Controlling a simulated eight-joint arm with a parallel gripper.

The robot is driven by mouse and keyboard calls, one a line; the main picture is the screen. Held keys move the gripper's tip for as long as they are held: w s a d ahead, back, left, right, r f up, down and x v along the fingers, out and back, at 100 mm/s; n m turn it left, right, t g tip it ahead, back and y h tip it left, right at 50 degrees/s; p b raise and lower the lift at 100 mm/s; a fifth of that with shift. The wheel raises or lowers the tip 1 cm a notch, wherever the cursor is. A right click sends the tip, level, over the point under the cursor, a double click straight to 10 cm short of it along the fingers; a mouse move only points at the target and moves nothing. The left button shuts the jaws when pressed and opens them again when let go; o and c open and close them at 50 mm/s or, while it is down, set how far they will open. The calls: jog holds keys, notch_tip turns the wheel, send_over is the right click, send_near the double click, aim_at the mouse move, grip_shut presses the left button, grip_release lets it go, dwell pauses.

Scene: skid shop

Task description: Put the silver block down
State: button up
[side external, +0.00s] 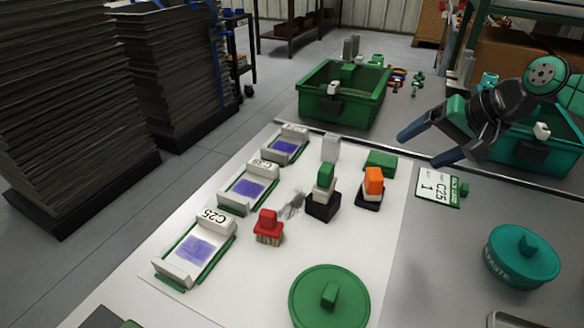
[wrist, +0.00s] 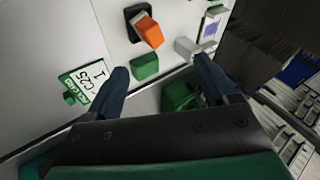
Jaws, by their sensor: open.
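A pale silver-grey block (side external: 331,147) stands upright on the white sheet near its far edge, apart from my gripper. It also shows in the wrist view (wrist: 185,47), just beyond the right finger's tip. My gripper (side external: 417,149) is open and empty, raised above the table to the right of the block. In the wrist view, the fingers (wrist: 161,65) are spread wide, with a flat green block (wrist: 145,67) lying on the table between and beyond them. Another grey piece (side external: 324,190) sits in a stack between a green block and a black base.
An orange block (side external: 374,180) on a black base and a red block (side external: 268,222) stand on the sheet. Several white-and-green trays (side external: 194,250) line the left. A green bin (side external: 345,95) is behind.

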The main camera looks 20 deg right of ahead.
jog(key=s+d+f+n+h, duration=0.1)
jog(key=s+n+h, duration=0.1)
jog(key=s+n, duration=0.4)
jog(key=shift+s+d+f+n+h, duration=0.2)
jog(key=shift+d+f+n+h, duration=0.1)
jog(key=shift+n, duration=0.6)
